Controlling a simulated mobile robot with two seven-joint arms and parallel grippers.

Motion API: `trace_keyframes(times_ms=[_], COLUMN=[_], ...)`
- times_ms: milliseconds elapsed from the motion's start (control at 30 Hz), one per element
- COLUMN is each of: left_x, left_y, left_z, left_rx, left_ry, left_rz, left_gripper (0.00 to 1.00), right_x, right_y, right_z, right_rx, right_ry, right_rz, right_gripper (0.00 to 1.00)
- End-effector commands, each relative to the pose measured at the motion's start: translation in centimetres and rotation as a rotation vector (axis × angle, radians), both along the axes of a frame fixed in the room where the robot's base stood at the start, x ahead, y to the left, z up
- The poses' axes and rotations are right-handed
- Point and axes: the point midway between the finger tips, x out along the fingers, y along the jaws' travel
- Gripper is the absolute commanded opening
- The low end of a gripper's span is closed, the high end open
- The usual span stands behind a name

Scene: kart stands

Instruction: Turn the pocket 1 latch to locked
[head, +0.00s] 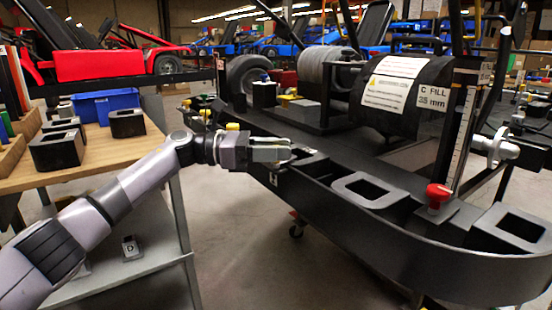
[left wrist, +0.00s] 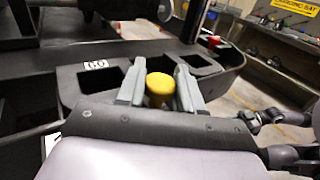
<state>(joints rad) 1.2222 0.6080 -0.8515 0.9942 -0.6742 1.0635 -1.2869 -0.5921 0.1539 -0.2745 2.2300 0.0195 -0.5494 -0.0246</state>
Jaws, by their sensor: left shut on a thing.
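My left gripper (head: 285,152) reaches in from the left to the near edge of the black kart stand (head: 370,235). In the left wrist view its two grey fingers (left wrist: 160,92) are on either side of a round yellow knob (left wrist: 159,84), shut on it. The knob stands at the stand's edge between square-holed pockets. In the head view the fingers hide this knob. I cannot tell whether it is the pocket 1 latch, or which way it is turned.
A red knob (head: 438,196) stands beside an upright scale further right along the stand. Grey square-holed blocks (head: 370,190) sit along its edge. A wooden table (head: 95,150) at left holds black blocks and a blue bin (head: 103,105). Open floor lies between.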

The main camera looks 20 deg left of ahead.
Motion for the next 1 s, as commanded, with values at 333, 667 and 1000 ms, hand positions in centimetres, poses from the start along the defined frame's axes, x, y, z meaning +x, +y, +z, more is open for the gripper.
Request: trace_keyframes(times_ms=[333, 667, 1000], left_x=[0.08, 0.07, 0.05], left_y=[0.04, 0.00, -0.02], left_z=[0.44, 0.53, 0.36], left_rx=[-0.006, -0.007, -0.005], left_ry=[-0.006, -0.007, -0.005], left_rz=[-0.062, -0.068, -0.069], left_gripper=[0.05, 0.05, 0.56], right_x=[0.16, 0.18, 0.19], right_y=[0.41, 0.51, 0.55], right_z=[0.07, 0.09, 0.07], right_rx=[0.011, 0.017, 0.018], right_ry=[-0.013, -0.010, -0.010], right_rz=[0.010, 0.011, 0.012], right_gripper=[0.59, 0.59, 0.59])
